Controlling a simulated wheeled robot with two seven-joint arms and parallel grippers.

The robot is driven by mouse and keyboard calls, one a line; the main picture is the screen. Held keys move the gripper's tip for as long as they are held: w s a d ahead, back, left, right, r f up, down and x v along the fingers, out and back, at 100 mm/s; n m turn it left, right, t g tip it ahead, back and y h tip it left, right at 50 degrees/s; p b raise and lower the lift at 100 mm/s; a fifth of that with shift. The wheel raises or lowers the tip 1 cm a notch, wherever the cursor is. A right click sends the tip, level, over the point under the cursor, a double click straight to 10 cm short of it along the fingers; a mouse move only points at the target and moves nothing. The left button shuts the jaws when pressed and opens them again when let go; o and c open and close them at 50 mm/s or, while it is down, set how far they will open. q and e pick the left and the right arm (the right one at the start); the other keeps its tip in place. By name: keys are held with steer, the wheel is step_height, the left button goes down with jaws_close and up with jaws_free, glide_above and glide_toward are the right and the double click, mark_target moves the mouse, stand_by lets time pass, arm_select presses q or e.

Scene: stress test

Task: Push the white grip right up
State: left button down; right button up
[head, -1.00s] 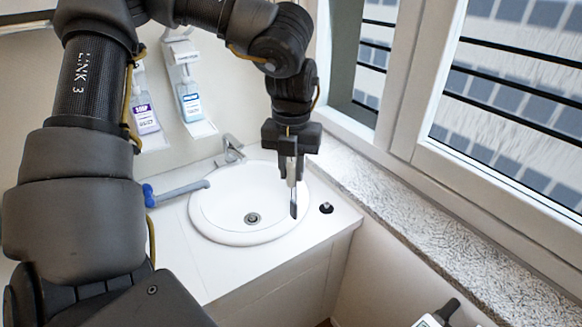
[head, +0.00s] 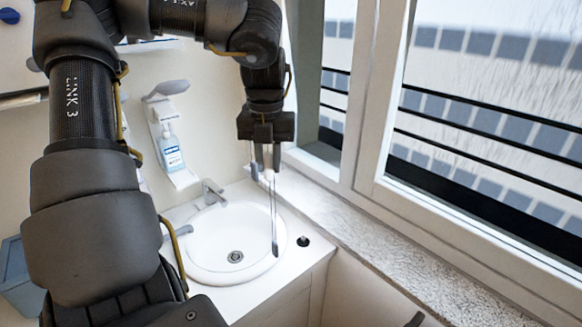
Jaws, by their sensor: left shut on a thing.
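My left gripper (head: 267,168) points down above the right side of the white sink. It is shut on a slender tool with a whitish upper part (head: 267,176) at the fingertips. A thin grey shaft (head: 274,218) hangs below and ends in a dark tip in front of the basin's right rim. The whitish part is small, and the fingers partly cover it. I cannot tell whether it is the white grip. My right gripper is out of view.
The sink (head: 205,268) has a grey tap (head: 212,192) behind it. A dispenser with a blue-labelled bottle (head: 171,153) hangs on the wall. A small black round piece (head: 303,241) sits right of the basin. The window frame (head: 372,130) and speckled sill (head: 360,225) bound the right.

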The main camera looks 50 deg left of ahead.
mark_target(267, 153)
arm_select(q)
step_height(267, 153, up, 3)
steer(key=shift+f+p, duration=0.1)
steer(key=shift+p, duration=0.45)
steer(key=c, duration=1.2)
jaws_free()
steer(key=shift+c, duration=0.2)
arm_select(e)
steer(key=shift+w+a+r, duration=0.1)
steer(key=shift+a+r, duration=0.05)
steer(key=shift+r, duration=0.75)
arm_select(q)
step_height(267, 153, up, 11)
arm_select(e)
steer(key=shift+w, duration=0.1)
arm_select(q)
steer(key=shift+f, duration=0.1)
